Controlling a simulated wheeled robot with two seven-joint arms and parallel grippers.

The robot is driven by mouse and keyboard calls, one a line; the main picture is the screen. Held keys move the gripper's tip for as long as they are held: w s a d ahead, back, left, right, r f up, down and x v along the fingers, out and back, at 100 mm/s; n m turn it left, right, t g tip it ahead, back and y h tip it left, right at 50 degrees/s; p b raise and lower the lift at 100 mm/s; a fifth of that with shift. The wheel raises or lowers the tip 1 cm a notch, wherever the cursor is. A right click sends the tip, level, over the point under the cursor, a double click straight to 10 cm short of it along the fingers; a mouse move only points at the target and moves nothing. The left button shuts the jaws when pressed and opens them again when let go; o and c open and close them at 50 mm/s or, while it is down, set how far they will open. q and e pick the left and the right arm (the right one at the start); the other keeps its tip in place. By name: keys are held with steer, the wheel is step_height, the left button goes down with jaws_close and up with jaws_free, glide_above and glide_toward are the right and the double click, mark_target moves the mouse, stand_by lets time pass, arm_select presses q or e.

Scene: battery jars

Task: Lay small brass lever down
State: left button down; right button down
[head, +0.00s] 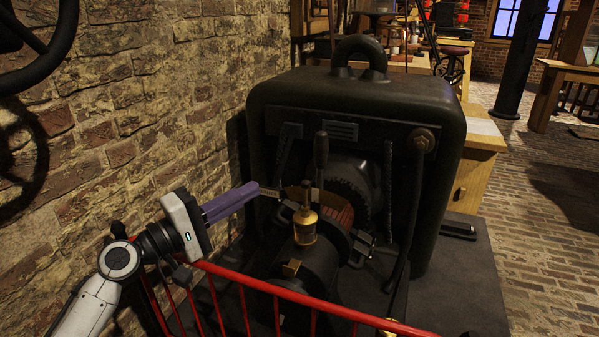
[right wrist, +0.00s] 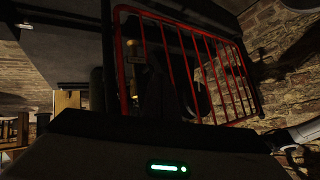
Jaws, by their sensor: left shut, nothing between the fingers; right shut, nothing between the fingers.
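A brass oil cup (head: 305,226) stands on the dark machine in the middle of the head view. A small upright lever (head: 306,192) rises from its top; it looks dark, and its brass is hard to make out. My left gripper (head: 266,191) comes in from the left, its purple fingers shut and empty, with the tip left of the lever and apart from it in the picture. The right wrist view shows the housing of my right gripper (right wrist: 165,145) but not its fingertips. A brass fitting (right wrist: 134,55) shows there behind red bars.
A red railing (head: 290,291) runs across the front of the machine. A taller dark handle (head: 321,152) stands just behind the oil cup. The large black housing (head: 390,100) closes off the back, and a brick wall (head: 150,110) stands at left.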

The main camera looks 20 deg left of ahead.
mark_target(306, 196)
arm_select(q)
steer(key=w+d, duration=0.5)
steer(key=d, duration=0.2)
steer(key=shift+w+d+r, duration=0.15)
steer(key=shift+d+r, duration=0.05)
steer(key=shift+r, duration=0.15)
arm_select(e)
steer(key=shift+s+a+r, duration=0.1)
steer(key=shift+s+r, duration=0.05)
steer(key=shift+s, duration=0.2)
arm_select(q)
steer(key=shift+s, duration=0.3)
arm_select(e)
steer(key=shift+f, duration=0.25)
stand_by(0.4)
